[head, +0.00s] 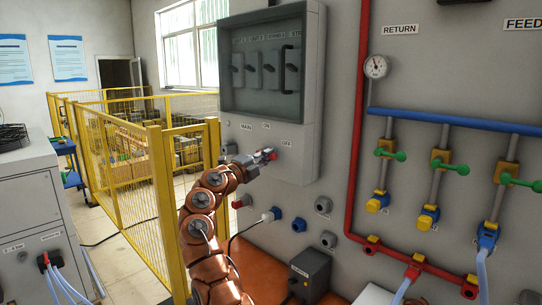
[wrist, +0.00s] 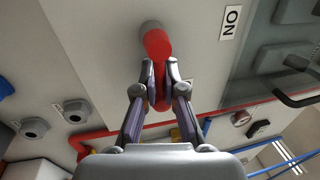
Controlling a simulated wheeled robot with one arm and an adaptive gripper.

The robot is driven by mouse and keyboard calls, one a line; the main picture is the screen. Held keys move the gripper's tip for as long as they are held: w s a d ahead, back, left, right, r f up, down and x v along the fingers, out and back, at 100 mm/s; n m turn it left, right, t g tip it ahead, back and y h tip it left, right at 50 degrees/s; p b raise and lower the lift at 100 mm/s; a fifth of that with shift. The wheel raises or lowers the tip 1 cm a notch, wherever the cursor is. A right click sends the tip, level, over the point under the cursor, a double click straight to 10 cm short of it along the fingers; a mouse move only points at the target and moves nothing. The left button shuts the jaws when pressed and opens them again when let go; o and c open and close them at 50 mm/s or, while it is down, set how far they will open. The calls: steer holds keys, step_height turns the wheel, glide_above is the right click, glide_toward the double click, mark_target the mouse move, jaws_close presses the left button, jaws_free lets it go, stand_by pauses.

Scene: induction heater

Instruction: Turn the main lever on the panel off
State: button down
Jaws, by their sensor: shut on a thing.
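The main lever is red, with a round red hub (wrist: 157,44) and a handle running down between my fingers in the wrist view. In the head view its red part (head: 271,155) shows at my fingertips, on the lower face of the grey panel box (head: 298,165). My gripper (head: 262,157) reaches it from the left; in the wrist view its two fingers (wrist: 160,75) are shut on the handle. The ON label (wrist: 230,22) lies right of the hub in the wrist view. The OFF label (head: 286,143) is above and right of the lever in the head view. My fingers hide part of the handle.
A glass-fronted switch cabinet (head: 266,65) is above the lever. Sockets, including a blue one (head: 299,225), sit on the wall below. A red pipe (head: 356,130) runs down at right. A yellow fence (head: 125,170) stands at left.

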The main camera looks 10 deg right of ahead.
steer(key=shift+f, duration=0.2)
steer(key=c, duration=1.3)
jaws_free()
steer(key=shift+r, duration=0.1)
steer(key=shift+o, duration=0.2)
steer(key=v, duration=1.2)
